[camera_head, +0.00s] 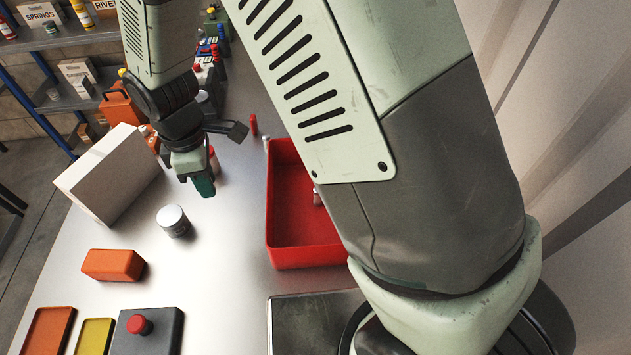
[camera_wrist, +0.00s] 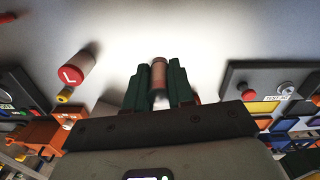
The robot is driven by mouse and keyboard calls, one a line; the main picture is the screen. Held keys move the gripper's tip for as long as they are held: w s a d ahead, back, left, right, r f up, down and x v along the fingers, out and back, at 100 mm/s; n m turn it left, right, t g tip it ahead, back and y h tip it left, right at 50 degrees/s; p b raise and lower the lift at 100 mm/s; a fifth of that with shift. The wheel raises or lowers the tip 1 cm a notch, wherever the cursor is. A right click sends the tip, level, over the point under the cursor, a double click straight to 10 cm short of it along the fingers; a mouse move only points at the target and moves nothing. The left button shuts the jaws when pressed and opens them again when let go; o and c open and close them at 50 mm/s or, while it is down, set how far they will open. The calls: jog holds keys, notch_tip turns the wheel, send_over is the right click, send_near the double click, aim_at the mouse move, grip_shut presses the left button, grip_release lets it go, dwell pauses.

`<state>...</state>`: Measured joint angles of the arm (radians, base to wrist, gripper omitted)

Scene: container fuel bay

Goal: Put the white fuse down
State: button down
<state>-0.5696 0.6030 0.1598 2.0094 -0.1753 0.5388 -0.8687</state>
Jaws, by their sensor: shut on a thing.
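My gripper (camera_head: 203,187) points down over the metal table, left of the red bin and near the white box. In the wrist view its green fingers (camera_wrist: 159,88) are shut on a small upright-looking cylinder (camera_wrist: 159,76). That cylinder looks brownish in the shade, with a paler end; I cannot tell if it is the white fuse. In the head view the held thing is mostly hidden by the fingers. A small white cylinder (camera_head: 266,143) stands by the bin's far left corner, beside a red one (camera_head: 253,125).
The red bin (camera_head: 303,257) holds a small item (camera_head: 317,195), partly hidden by my arm. A white box (camera_head: 105,175), a grey can (camera_head: 172,220), an orange block (camera_head: 112,265) and a red-button box (camera_head: 147,332) stand on the table (camera_head: 215,265). The table between can and bin is clear.

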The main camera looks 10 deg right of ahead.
jog(key=w+d+m, duration=0.3)
jog(key=d+m, duration=0.5)
jog(key=d, duration=0.2)
jog(key=m, duration=0.9)
send_over(315, 214)
notch_tip(315, 214, down, 15)
jog(key=shift+f, duration=0.1)
jog(key=shift+s, duration=0.1)
jog(key=c, duration=1)
grip_release()
jog(key=shift+f, duration=0.15)
jog(key=shift+o, duration=0.2)
